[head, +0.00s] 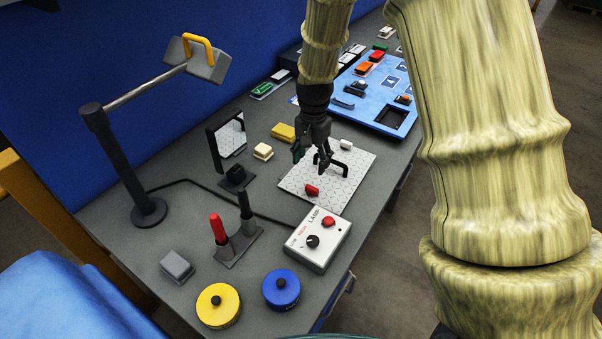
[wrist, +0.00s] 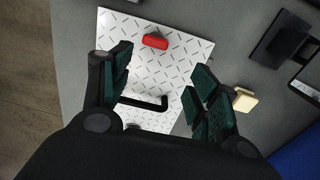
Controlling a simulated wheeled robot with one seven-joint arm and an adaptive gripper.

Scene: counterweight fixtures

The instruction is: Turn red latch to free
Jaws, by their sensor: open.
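The red latch (head: 312,190) is a small red block on a white diamond-patterned plate (head: 330,202) lying on the grey table. In the wrist view the red latch (wrist: 155,41) sits near the plate's far edge. A black bar handle (head: 332,160) stands mid-plate, with a small white block (head: 346,145) beyond it. My gripper (head: 311,161) is open and empty above the plate. In the wrist view my gripper (wrist: 162,72) has its fingers wide apart, with the black handle showing between them and the red latch ahead of the fingertips. I cannot tell which way the latch is turned.
A lamp control box (head: 318,240) stands close to the plate's near edge. A mirror (head: 228,140), a cream block (head: 263,151) and a yellow block (head: 283,132) stand to the left. A blue board (head: 372,95) lies behind. Red and black upright handles (head: 219,230) stand nearer.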

